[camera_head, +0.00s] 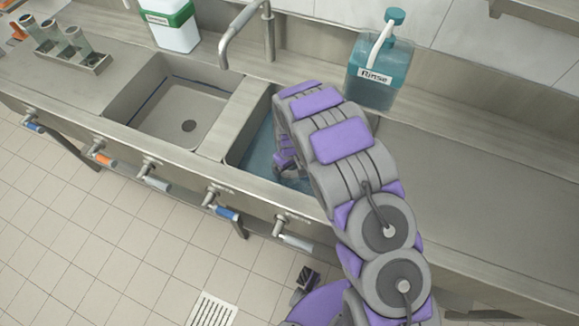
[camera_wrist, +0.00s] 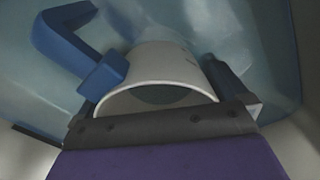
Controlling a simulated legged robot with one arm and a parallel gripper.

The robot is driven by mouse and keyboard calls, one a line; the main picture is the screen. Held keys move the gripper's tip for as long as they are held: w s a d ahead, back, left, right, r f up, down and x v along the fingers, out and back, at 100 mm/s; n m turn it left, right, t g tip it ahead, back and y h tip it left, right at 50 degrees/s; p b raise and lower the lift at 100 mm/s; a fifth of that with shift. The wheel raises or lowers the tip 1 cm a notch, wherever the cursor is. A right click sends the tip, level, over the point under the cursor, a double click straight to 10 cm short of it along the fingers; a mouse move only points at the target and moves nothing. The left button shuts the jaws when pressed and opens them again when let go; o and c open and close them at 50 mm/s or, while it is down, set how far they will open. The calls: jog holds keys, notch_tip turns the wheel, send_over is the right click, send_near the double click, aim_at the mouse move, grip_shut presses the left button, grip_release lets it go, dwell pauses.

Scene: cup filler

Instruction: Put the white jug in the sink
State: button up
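The white jug (camera_wrist: 168,68) shows in the wrist view, with a blue handle (camera_wrist: 75,52) at its upper left. Its open rim faces the camera, close against my gripper (camera_wrist: 160,110). The dark fingers lie on either side of the jug. I cannot tell whether they press on it or stand slightly apart. Blue water surrounds the jug in this view. In the head view my gripper (camera_head: 288,165) is down inside the right sink basin (camera_head: 240,130), which holds blue water. My arm hides much of this basin, and the jug cannot be seen there.
An empty basin (camera_head: 165,115) lies to the left. A tap (camera_head: 236,38) stands behind the basins. A teal "Rinse" bottle (camera_head: 372,85) stands behind my arm, and a white-green container (camera_head: 172,30) stands further left. The counter (camera_head: 470,190) at right is clear. Valve handles line the front edge.

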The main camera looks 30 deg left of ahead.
jog(key=shift+d, duration=0.25)
notch_tip(320, 180, up, 12)
jog(key=p, duration=0.2)
jog(key=shift+p, duration=0.3)
jog(key=shift+w+d+r, duration=0.1)
jog(key=shift+d+r, duration=0.1)
jog(key=shift+r, duration=0.2)
jog(key=s+d+r+m, duration=0.1)
jog(key=d+r+m, duration=0.2)
jog(key=d+r, duration=0.75)
jog(key=s+d+r+m, duration=0.1)
jog(key=d+r+m, duration=0.2)
jog(key=d+r, duration=0.75)
jog(key=s+d+r+m+g, duration=0.1)
jog(key=s+d+r+m, duration=0.2)
jog(key=s+d, duration=0.5)
jog(key=s+d+r+m, duration=0.3)
jog(key=s+d, duration=0.6)
jog(key=s, duration=0.6)
jog(key=shift+s+m+g, duration=0.2)
jog(key=shift+m+g, duration=0.2)
jog(key=shift+m, duration=0.2)
